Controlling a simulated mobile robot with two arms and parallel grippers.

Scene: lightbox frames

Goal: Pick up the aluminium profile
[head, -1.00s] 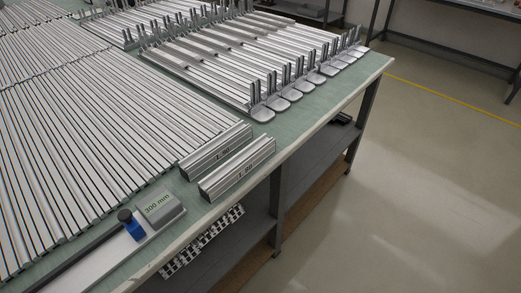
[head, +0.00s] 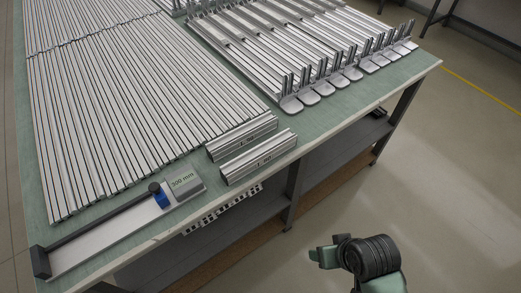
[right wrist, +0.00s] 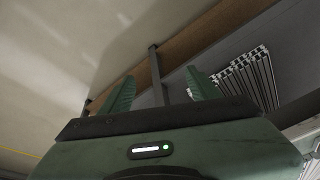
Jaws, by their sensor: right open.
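Many long aluminium profiles (head: 130,100) lie side by side in a dense row on the left of the green-topped table (head: 330,122). Two short profile pieces with labels, a rear one (head: 241,136) and a front one (head: 258,158), lie near the table's front edge. My right gripper (right wrist: 160,88) is open, with nothing between its green fingers. In the head view my right arm (head: 365,260) is low at the bottom right, over the floor and apart from the table. My left gripper is not in view.
A measuring stop marked 300 mm (head: 183,182) with a blue knob (head: 160,195) stands at the front left on a pale rail. More profiles with upright end brackets (head: 345,72) lie at the back right. Under the table is a shelf (head: 330,150) with slotted profile ends. The floor at right is clear.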

